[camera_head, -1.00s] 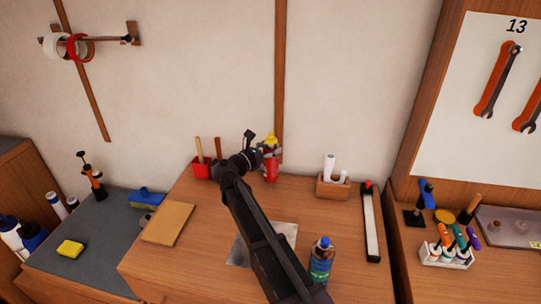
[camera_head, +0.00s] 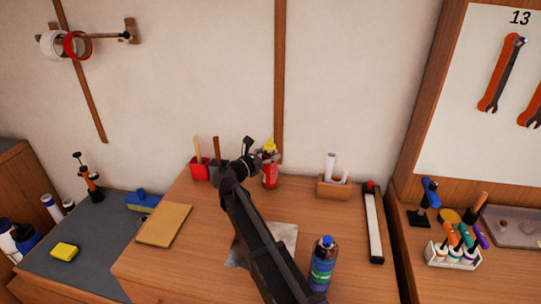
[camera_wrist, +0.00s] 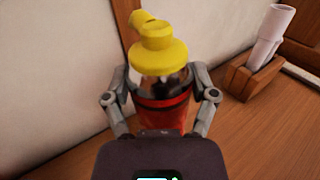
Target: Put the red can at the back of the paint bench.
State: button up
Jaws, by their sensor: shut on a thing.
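The red can (camera_head: 269,174) has a yellow spray top and stands upright at the back of the wooden bench (camera_head: 190,270), close to the wall. It also shows in the wrist view (camera_wrist: 163,118), between the two grey fingers. My gripper (camera_head: 262,160) is shut on the can, one finger on each side of it. In the wrist view my gripper (camera_wrist: 160,100) hides the can's lower part, so I cannot tell whether its base touches the bench.
A red holder (camera_head: 201,171) with handles stands left of the can. A wooden box (camera_head: 333,188) with white rolls stands to its right. A tan board (camera_head: 164,224) lies at left.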

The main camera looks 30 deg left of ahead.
jog(key=shift+f, duration=0.15)
jog(key=o, duration=1.2)
jog(key=shift+s, duration=0.15)
jog(key=v, duration=1.1)
jog(key=shift+s+a, duration=0.15)
jog(key=shift+s, duration=0.2)
